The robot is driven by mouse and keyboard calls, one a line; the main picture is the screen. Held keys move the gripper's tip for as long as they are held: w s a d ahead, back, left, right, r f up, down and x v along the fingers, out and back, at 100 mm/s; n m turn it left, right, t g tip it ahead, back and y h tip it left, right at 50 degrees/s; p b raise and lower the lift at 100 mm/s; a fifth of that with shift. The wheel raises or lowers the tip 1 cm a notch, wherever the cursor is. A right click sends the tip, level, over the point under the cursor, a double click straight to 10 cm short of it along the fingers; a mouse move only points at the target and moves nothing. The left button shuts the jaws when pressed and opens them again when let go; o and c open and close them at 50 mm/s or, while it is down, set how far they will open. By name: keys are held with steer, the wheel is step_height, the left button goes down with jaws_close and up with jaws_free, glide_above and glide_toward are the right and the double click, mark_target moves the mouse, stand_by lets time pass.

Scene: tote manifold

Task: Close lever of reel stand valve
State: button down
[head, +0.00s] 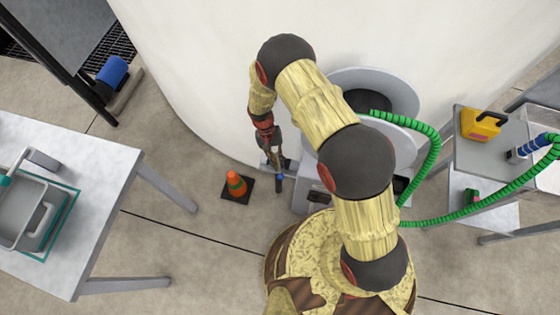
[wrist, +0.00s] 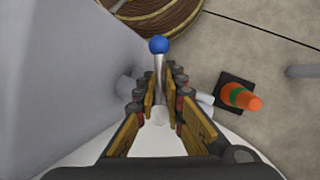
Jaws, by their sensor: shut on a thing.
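The valve lever is a pale metal rod (wrist: 159,66) with a blue ball knob (wrist: 159,44) in the wrist view. My gripper (wrist: 160,88) is shut on the lever, with one finger on each side of the rod and the knob beyond the fingertips. In the head view my gripper (head: 275,160) points down at the left side of the reel stand (head: 308,197). A small blue spot of the knob (head: 280,175) shows just below it. The valve body is mostly hidden by the fingers, so the lever's angle to the pipe is hard to tell.
An orange cone (head: 236,184) with a green band stands left of the gripper. A green hose (head: 432,160) loops right from the reel to a grey table. The curved white wall (head: 190,70) is close behind. A table with a grey tote (head: 30,205) stands at left.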

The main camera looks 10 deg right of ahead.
steer(key=shift+a+m+y, duration=0.25)
steer(key=shift+m+y, duration=0.05)
steer(key=shift+m, duration=0.4)
steer(key=shift+w, duration=0.1)
steer(key=c, duration=1.9)
jaws_free()
steer(key=shift+r, duration=0.1)
step_height(320, 180, up, 10)
steer(key=shift+f, duration=0.1)
steer(key=shift+c, duration=0.4)
